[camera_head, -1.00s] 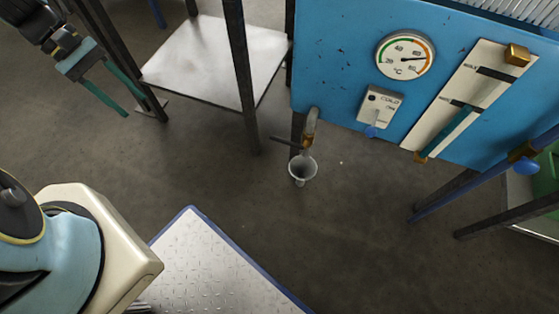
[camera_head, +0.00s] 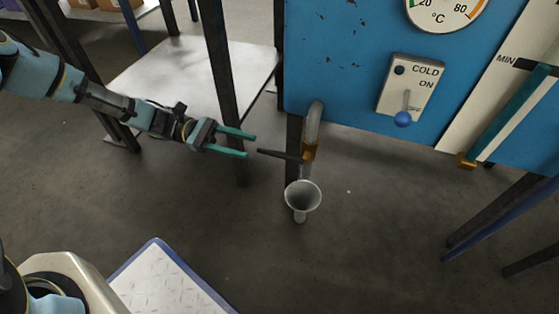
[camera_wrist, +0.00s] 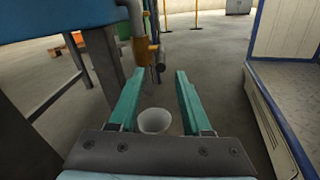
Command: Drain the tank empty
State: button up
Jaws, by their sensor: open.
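The blue tank (camera_head: 350,60) has a grey outlet pipe (camera_head: 313,125) with a brass drain valve (camera_head: 309,152). The valve's dark lever (camera_head: 280,155) points left, across the pipe. A grey funnel (camera_head: 303,195) sits below the outlet; it also shows in the wrist view (camera_wrist: 154,120). The sight gauge's teal column (camera_head: 515,110) reaches about the MIN mark.
A COLD panel (camera_head: 411,85) has its blue-knobbed lever (camera_head: 403,119) pointing down. A temperature dial (camera_head: 445,12) is partly cut off above. Dark frame posts (camera_head: 222,90) stand behind my gripper, by a pale low shelf (camera_head: 175,75). Floor around the funnel is clear.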

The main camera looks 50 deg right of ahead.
jog(key=b, duration=0.2)
send_near(301, 161)
jog(key=x, duration=0.5)
jog(key=shift+w+d+f, duration=0.1)
jog(key=shift+d+f, duration=0.1)
jog(key=shift+f, duration=0.15)
jog(key=shift+c, duration=0.3)
grip_shut()
dwell(0.6)
